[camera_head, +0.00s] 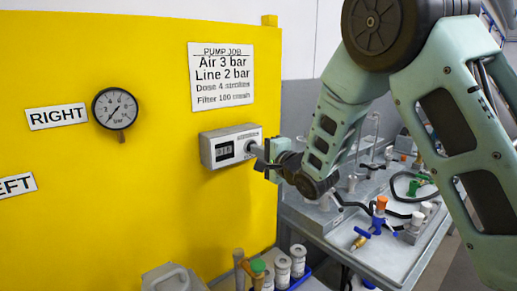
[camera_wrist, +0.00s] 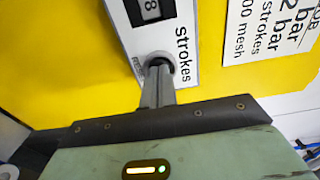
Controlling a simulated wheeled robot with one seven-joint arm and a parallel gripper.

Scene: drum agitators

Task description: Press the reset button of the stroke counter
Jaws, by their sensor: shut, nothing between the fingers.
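The stroke counter (camera_head: 222,148) is a small grey box with a dark number window, fixed to the yellow panel. In the wrist view its face (camera_wrist: 185,75) shows the word "strokes" and part of the number window (camera_wrist: 150,10). The reset button (camera_wrist: 160,57) is a dark round spot, mostly hidden behind my fingertips. My gripper (camera_head: 256,150) is shut and empty, and its tips are at the button, as the wrist view also shows (camera_wrist: 158,68). I cannot tell how far the button is pressed in.
A pressure gauge (camera_head: 115,108) and a job sign (camera_head: 221,76) are on the yellow panel (camera_head: 160,200). A grey bench (camera_head: 390,255) with valves and hoses stands at the right. Bottles (camera_head: 283,270) and a grey jug (camera_head: 170,277) stand below the counter.

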